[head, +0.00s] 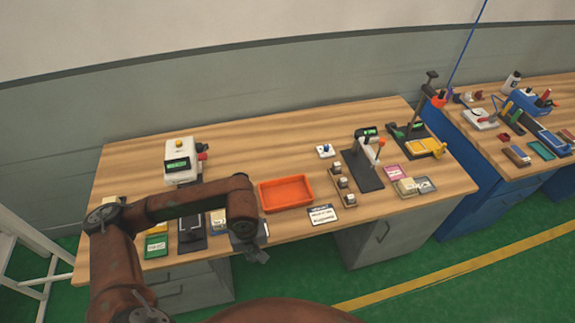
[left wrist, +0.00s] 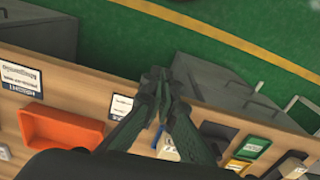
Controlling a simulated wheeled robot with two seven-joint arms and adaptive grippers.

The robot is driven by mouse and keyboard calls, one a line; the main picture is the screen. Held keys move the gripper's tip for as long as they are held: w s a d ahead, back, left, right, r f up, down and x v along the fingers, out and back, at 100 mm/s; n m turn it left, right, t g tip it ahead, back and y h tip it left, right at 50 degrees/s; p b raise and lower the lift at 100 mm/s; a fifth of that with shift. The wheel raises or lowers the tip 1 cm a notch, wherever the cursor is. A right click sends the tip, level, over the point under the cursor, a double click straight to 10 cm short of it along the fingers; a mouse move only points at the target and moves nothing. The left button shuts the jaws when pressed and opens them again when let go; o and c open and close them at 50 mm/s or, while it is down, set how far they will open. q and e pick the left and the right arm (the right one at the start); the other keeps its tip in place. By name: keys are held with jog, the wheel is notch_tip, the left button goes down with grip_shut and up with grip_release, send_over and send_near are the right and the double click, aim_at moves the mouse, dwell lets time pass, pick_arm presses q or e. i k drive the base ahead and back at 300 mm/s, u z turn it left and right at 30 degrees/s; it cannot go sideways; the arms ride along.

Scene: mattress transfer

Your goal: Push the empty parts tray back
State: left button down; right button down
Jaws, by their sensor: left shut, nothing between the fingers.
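The parts tray (head: 286,194) is orange, shallow and looks empty. It lies near the front edge of the wooden bench (head: 240,147). In the left wrist view the tray (left wrist: 62,128) is at the lower left, partly cut off by a dark part of my arm. My left gripper (head: 258,256) is at the bench's front edge, to the left of the tray and nearer to me, apart from it. In the left wrist view its fingertips (left wrist: 162,78) meet with nothing between them. My right gripper is in neither view.
A white device (head: 182,164) stands to the left behind my forearm. A label card (head: 321,215) lies right of the tray, near a block with several buttons (head: 341,184). Bare wood is behind the tray. Grey drawers (head: 384,237) stand under the bench.

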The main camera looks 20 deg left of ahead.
aim_at(283, 194)
jog(key=i, duration=1.1)
